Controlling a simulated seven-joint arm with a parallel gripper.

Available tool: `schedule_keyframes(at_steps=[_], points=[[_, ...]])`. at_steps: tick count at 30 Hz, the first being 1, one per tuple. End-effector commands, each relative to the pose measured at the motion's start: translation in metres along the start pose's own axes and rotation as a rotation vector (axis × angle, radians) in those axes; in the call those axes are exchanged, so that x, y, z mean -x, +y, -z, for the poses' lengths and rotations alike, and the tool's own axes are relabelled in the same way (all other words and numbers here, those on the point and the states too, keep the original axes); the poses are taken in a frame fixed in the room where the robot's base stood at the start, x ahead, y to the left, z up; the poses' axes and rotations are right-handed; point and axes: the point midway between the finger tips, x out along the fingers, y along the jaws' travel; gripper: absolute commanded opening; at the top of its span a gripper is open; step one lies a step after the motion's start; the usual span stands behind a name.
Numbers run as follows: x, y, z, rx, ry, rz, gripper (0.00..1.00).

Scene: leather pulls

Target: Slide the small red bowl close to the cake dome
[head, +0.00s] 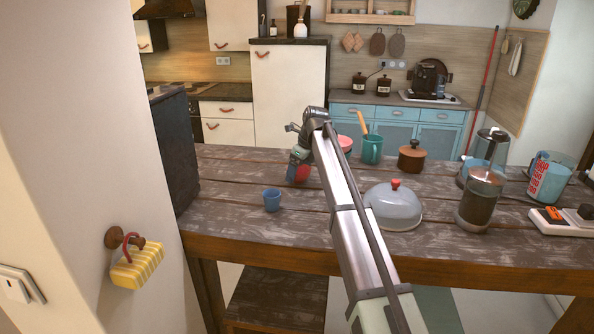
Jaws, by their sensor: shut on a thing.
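The small red bowl (303,174) is on the wooden table, left of my arm, with a bluish patch beside it that I cannot make out. My gripper (298,162) reaches down over it and is shut on it; the fingertips are small and partly hidden by the gripper body. The cake dome (393,209), pale grey with a red knob, stands to the right, near the table's front edge. My arm crosses the view between the bowl and the dome and covers the dome's left edge.
A small blue cup (272,200) stands in front and left of the red bowl. Behind are a pink bowl (345,143), a teal mug (372,150) and a brown lidded pot (411,158). A dark canister (478,206) stands right of the dome. The wooden table (235,215) is bare at front left.

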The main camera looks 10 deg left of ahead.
Motion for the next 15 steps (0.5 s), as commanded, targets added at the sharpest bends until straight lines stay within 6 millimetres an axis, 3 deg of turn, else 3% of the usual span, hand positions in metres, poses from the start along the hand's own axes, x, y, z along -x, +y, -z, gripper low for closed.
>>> schedule_keyframes(at_steps=[15], points=[[0.013, -0.017, 0.044, 0.000, 0.000, 0.000, 0.53]])
